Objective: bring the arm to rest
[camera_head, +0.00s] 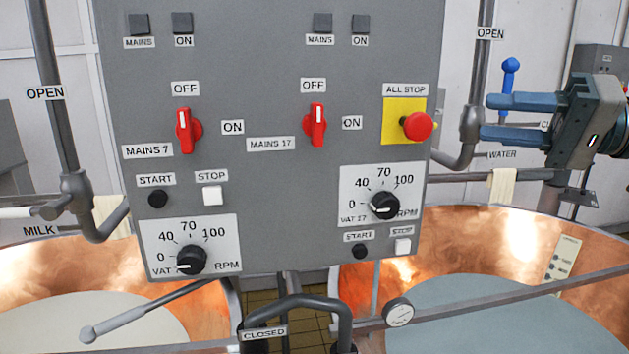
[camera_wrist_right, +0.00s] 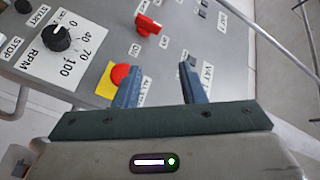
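My right gripper (camera_head: 484,118) comes in from the right in the head view, its two blue fingers pointing left and spread apart. It is empty and stands to the right of the grey control panel (camera_head: 265,130), near the red all-stop button (camera_head: 417,126) on its yellow plate but apart from it. In the right wrist view the open fingers (camera_wrist_right: 160,82) show with the panel beyond them, and the all-stop button (camera_wrist_right: 121,75) lies just left of the left finger. My left gripper is in neither view.
The panel carries red switches (camera_head: 188,130) (camera_head: 315,125) and black dials (camera_head: 191,260) (camera_head: 384,205). Copper vats (camera_head: 215,310) (camera_head: 470,225) stand below on both sides. A vertical pipe (camera_head: 480,60) and a blue-handled valve (camera_head: 510,72) are close to my right gripper.

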